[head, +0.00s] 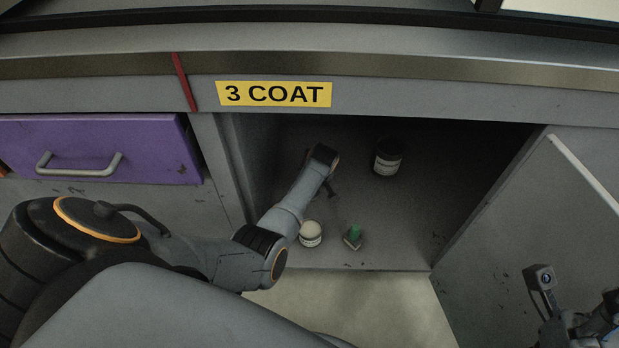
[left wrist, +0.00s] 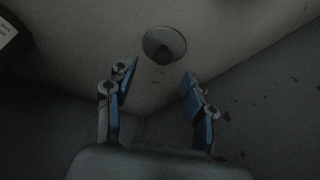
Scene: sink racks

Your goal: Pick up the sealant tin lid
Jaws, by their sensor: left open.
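In the left wrist view, a round grey disc with a dark knob-like middle (left wrist: 165,44), which looks like the lid, lies on the cabinet floor just beyond my fingertips. My left gripper (left wrist: 158,74) is open, its two blue-padded fingers apart with nothing between them. In the head view my left arm reaches into the open compartment, and only a bit of the left gripper (head: 331,188) shows. The lid cannot be made out there. A dark tin with a white label (head: 388,157) stands upright further back, to the right. My right gripper (head: 598,325) is partly in view at the lower right.
A cream-topped jar (head: 311,234) and a green-topped item (head: 352,236) stand near the compartment's front edge. The "3 COAT" sign (head: 274,94) is above the opening. A purple drawer (head: 100,148) is left, an open door panel (head: 550,210) right.

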